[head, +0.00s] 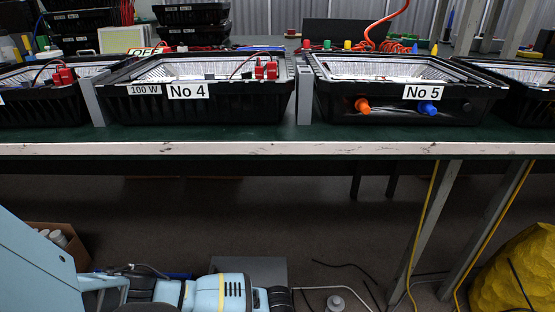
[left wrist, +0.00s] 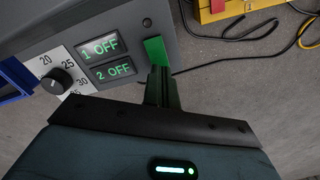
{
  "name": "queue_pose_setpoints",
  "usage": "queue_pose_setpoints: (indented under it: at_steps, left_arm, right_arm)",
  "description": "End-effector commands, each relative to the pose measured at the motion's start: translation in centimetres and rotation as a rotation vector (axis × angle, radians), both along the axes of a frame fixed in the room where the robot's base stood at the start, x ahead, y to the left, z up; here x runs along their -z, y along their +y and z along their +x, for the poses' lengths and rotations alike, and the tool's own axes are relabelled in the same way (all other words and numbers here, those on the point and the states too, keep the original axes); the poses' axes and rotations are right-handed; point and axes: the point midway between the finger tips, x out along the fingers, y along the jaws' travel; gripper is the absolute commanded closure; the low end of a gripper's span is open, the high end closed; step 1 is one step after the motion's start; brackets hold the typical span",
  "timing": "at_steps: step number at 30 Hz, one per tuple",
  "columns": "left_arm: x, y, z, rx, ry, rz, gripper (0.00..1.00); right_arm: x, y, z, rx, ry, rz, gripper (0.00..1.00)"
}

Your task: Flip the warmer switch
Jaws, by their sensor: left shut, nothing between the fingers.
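The warmer is a grey box with a sloped control panel (left wrist: 188,41) in the left wrist view. Its green switch (left wrist: 155,52) sits at the panel's right, beside two displays reading "1 OFF" (left wrist: 99,46) and "2 OFF" (left wrist: 113,69). My left gripper (left wrist: 159,72) is shut and empty, its fingertips right at the lower end of the green switch. I cannot tell whether they touch it. The fingers hide part of the panel edge. In the head view my left arm reaches low, below the bench, and its gripper is not clear there. My right gripper is in neither view.
A black dial (left wrist: 57,81) with a number scale is on the panel's left. In the head view the bench (head: 400,149) carries black floodlight housings marked No 4 (head: 230,110) and No 5 (head: 450,106). A yellow bag (head: 515,270) and cables lie on the floor at the right.

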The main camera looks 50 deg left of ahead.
Motion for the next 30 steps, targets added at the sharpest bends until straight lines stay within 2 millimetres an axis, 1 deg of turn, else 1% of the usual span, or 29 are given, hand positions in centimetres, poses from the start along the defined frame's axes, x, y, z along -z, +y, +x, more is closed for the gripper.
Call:
queue_pose_setpoints:
  at_steps: [12, 20, 30]
  left_arm:
    - [0.6, 0.0, 0.0, 0.0, 0.0, 0.0, 1.0]
    - [0.9, 0.0, 0.0, 0.0, 0.0, 0.0, 1.0]
    - [1.4, 0.0, 0.0, 0.0, 0.0, 0.0, 1.0]
  right_arm:
    - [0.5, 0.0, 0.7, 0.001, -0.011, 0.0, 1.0]
    - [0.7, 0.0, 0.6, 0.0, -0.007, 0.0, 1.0]
    - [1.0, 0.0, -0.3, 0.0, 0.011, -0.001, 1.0]
